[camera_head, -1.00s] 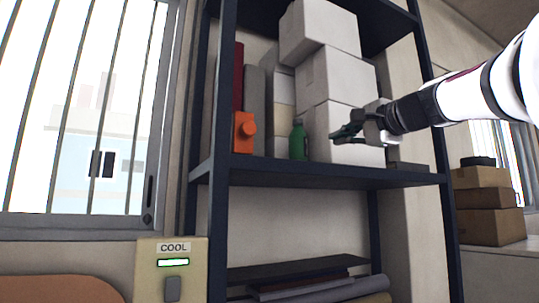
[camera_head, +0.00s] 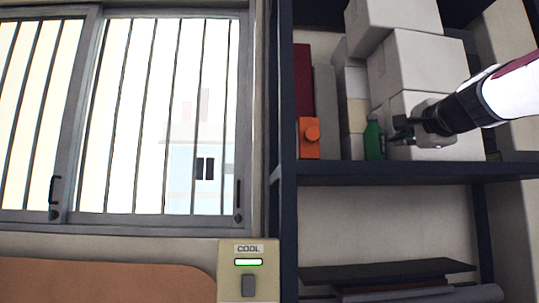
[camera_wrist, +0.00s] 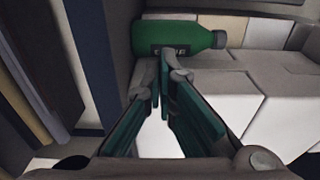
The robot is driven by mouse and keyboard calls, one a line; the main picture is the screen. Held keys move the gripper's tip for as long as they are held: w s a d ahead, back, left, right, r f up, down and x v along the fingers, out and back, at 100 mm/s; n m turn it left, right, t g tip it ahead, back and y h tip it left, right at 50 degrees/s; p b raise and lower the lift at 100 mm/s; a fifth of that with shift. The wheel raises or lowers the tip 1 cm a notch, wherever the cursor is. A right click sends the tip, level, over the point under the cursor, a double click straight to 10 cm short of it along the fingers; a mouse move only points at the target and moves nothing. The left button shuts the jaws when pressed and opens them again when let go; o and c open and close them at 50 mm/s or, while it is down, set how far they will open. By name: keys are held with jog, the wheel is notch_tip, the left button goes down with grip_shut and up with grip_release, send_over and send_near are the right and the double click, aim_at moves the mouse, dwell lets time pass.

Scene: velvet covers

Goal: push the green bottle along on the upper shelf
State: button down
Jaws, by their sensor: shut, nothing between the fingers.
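The green bottle (camera_head: 373,138) stands upright on the upper shelf (camera_head: 400,170), between the orange container and the white boxes. In the wrist view the bottle (camera_wrist: 180,37) lies across the top of the picture, with a dark label and a grey-green cap at its right end. My gripper (camera_head: 395,138) is just right of the bottle in the head view. Its fingertips (camera_wrist: 163,62) are shut with nothing between them, and they appear at or very close to the bottle's side. I cannot tell whether they touch it.
An orange container (camera_head: 309,139) stands left of the bottle, in front of red and grey upright items. White boxes (camera_head: 392,68) are stacked behind and to the right of my gripper. A dark shelf post (camera_head: 287,120) bounds the left. A little shelf surface is free between container and bottle.

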aim_at(380, 149)
jog(key=w+p, duration=0.1)
jog(key=w, duration=0.4)
jog(key=w+p, duration=0.1)
jog(key=w, duration=0.2)
jog(key=shift+d+p, duration=0.25)
jog(key=shift+p, duration=0.1)
jog(key=shift+w, duration=0.1)
